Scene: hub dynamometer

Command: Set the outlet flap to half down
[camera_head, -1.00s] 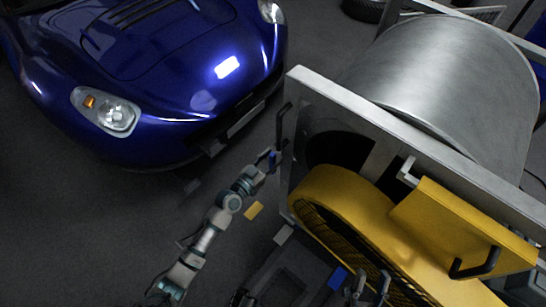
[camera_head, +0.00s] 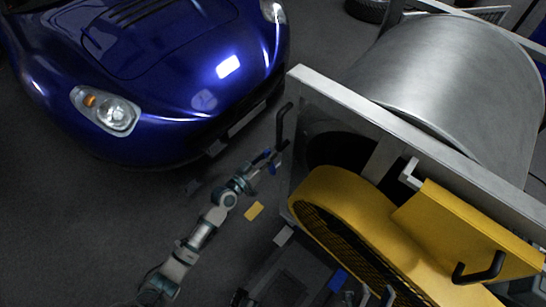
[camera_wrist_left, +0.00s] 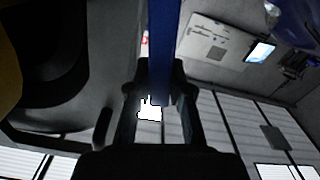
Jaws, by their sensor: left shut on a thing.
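My left gripper (camera_head: 272,160) is beside the left edge of the grey machine frame, just below a black bar handle. It is shut on a narrow blue bar; small blue parts show at its fingers. In the left wrist view the blue bar (camera_wrist_left: 163,50) runs from the top edge down between the dark fingers (camera_wrist_left: 160,95). I cannot tell how this bar joins the outlet flap, and I cannot make out the flap itself. My right gripper (camera_head: 372,297) shows only partly at the bottom edge, below the yellow cover; its fingers are unclear.
A yellow belt cover (camera_head: 345,195) with a black handle (camera_head: 480,268) fills the lower right. A large steel drum (camera_head: 450,85) stands behind the frame plate (camera_head: 400,130). A blue car (camera_head: 170,70) is at upper left.

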